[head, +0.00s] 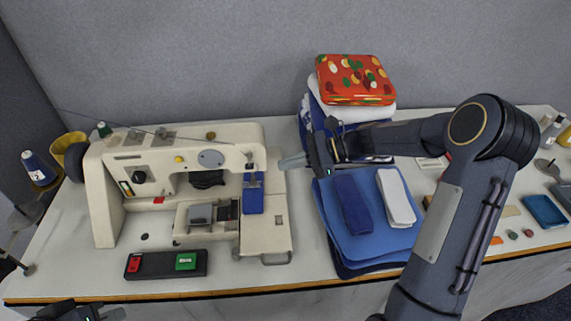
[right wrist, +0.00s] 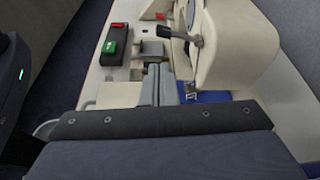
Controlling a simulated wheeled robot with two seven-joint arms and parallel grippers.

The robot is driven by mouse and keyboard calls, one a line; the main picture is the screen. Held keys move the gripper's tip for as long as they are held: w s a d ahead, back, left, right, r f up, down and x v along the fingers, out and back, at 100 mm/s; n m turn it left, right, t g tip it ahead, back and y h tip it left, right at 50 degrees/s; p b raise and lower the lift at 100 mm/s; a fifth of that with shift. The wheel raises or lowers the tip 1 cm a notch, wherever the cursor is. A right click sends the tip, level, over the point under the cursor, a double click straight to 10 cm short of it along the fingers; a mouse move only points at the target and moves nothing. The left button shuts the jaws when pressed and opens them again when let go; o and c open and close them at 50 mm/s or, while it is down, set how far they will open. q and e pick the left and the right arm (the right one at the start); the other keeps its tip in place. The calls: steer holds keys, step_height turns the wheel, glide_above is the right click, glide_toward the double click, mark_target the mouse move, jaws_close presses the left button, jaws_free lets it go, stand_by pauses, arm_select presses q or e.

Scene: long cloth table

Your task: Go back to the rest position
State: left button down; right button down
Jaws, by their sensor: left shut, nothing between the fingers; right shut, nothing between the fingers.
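My right gripper (head: 282,164) is shut and empty. It hangs in the air just right of the sewing machine (head: 107,200), with its fingers pointing left toward the machine's needle end. In the right wrist view its closed grey fingers (right wrist: 157,70) point toward the machine. My right arm reaches in from the lower right and bends at a high elbow above the table. My left gripper (head: 118,314) shows only in part at the bottom left edge, low in front of the table. It is shut with nothing in it.
Blue folded cloths (head: 370,245) lie under and beside my right forearm. A pedal with red and green buttons (head: 165,274) lies at the front edge.

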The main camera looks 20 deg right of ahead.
steer(key=s+r+n+h, duration=0.55)
steer(key=s+n, duration=0.35)
steer(key=s, duration=0.6)
steer(key=s+d+f+n+t+h, duration=0.1)
steer(key=s+n+h, duration=0.3)
steer(key=s+n, duration=0.4)
steer(key=s+d+t, duration=0.1)
steer(key=s, duration=0.4)
steer(key=shift+d+f+n, duration=0.3)
steer(key=shift+n, duration=0.1)
